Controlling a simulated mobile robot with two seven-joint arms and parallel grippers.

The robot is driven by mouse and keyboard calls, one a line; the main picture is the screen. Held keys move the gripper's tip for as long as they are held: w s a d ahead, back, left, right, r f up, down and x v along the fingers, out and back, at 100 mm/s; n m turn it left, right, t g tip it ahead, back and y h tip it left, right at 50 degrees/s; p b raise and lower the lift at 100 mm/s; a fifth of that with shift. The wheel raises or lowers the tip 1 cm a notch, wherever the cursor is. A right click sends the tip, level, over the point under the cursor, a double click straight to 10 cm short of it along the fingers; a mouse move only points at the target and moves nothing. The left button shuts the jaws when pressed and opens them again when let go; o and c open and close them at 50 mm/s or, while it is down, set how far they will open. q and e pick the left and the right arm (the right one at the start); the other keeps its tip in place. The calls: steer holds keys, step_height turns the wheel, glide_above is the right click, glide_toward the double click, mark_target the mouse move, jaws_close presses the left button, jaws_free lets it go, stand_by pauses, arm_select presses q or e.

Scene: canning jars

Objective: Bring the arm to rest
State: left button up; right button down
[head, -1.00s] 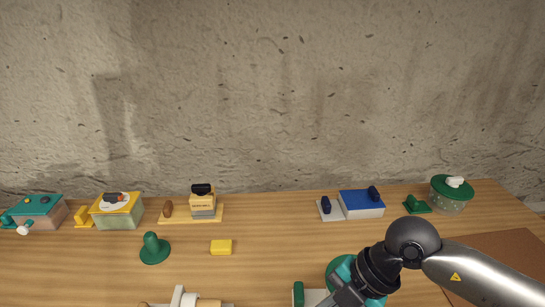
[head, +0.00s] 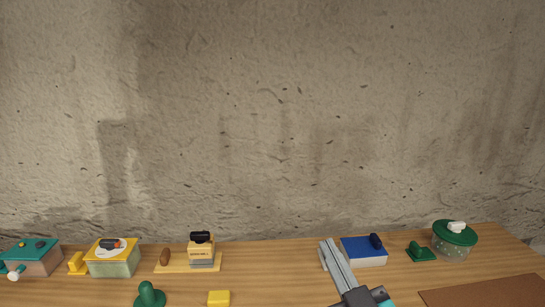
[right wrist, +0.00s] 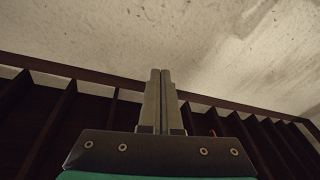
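My right gripper (head: 331,246) rises from the bottom of the head view, its fingers pointing up and away over the table. In the right wrist view the two fingers (right wrist: 161,75) lie side by side with no object between them, so it is shut and empty. The fingers partly cover a small grey piece beside the blue-lidded box (head: 362,252) in the head view. My left gripper is not in view.
The wooden table (head: 280,285) runs along a rough wall. A green-lidded jar (head: 454,240) and a green piece (head: 421,251) stand at right. A yellow-lidded box (head: 113,258), a teal-lidded box (head: 30,257), a green knob (head: 149,294) and a yellow block (head: 218,298) are at left.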

steer(key=s+d+f+m+g+h, duration=0.2)
steer(key=s+d+f+g+h, duration=0.15)
steer(key=f, duration=0.45)
steer(key=s+d+f+m+g+h, duration=0.25)
steer(key=d+f+g, duration=0.2)
steer(key=f, duration=0.35)
steer(key=s+a+f+g+y, duration=0.1)
steer(key=s+f+g, duration=0.35)
steer(key=s, duration=0.35)
steer(key=s+a+f+g+y, duration=0.1)
steer(key=s+f+g, duration=0.3)
steer(key=s+f, duration=0.3)
step_height(320, 180, down, 29)
steer(key=s+b, duration=0.3)
steer(key=b, duration=0.5)
steer(key=s+d+f+g+b, duration=0.1)
steer(key=s+f+b, duration=0.2)
steer(key=s+f, duration=0.4)
steer(key=s+d+f+n+g+b, duration=0.1)
steer(key=s+f+b, duration=0.3)
steer(key=f, duration=0.9)
steer(key=s+d, duration=0.1)
steer(key=s, duration=0.2)
steer(key=shift+s+d, duration=0.15)
steer(key=shift+s, duration=0.25)
